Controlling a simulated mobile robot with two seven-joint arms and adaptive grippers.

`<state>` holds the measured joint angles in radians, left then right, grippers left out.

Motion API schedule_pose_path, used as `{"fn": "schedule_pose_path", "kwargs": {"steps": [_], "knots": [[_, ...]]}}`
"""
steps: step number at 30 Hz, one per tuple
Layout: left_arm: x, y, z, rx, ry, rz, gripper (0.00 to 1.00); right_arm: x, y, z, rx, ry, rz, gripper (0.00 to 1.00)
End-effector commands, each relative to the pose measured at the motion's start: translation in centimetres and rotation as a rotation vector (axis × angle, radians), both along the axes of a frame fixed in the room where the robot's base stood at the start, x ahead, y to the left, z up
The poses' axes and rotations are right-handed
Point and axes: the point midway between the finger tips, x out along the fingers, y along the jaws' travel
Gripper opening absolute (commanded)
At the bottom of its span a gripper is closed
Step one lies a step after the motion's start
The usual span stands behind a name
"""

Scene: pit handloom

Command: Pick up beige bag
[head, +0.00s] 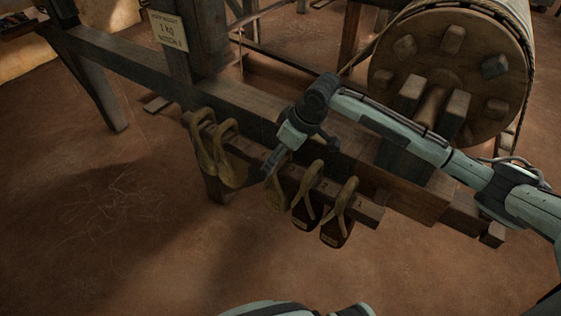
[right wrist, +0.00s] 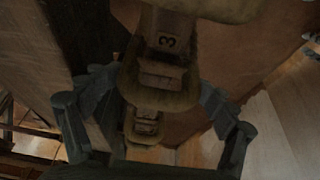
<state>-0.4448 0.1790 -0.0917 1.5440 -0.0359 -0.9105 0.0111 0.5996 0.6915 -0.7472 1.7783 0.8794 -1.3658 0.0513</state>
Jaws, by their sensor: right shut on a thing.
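Several bags hang by loops from a wooden rail (head: 362,207). Two beige bags (head: 233,168) hang at its left part. Another beige bag (head: 277,196) hangs near the middle, partly hidden by my right gripper (head: 290,152). Two dark bags (head: 337,230) hang to the right of it. In the right wrist view, my right gripper's fingers (right wrist: 152,98) are closed against both sides of a beige loop (right wrist: 130,86), by a rail mark that reads 3. The held bag's lower part is mostly hidden there. My left gripper is out of view.
A thick dark loom beam (head: 130,70) runs just behind the rail. A big wooden roller (head: 455,65) with pegs stands at the upper right. A paper sign (head: 169,31) is on a post. The earthen floor in front is clear.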

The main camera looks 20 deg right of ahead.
Motion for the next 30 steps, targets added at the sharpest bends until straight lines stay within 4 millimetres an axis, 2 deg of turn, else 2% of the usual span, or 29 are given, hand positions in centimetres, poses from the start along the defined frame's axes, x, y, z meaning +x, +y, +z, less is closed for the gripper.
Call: {"fn": "schedule_pose_path", "kwargs": {"steps": [3,11,17,25,30], "knots": [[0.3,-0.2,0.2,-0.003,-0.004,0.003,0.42,0.2,0.0,1.4,0.004,-0.008,0.000,0.24],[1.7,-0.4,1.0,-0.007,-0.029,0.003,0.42,0.2,0.0,3.2,0.003,-0.009,-0.001,0.24],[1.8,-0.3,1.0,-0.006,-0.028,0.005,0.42,-0.8,1.4,2.9,0.004,-0.006,0.002,0.24],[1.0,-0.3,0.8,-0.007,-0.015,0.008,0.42,-3.0,4.1,2.9,0.005,-0.006,0.004,0.24],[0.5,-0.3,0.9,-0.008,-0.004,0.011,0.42,-5.3,7.1,2.9,0.007,-0.006,0.005,0.24]]}}
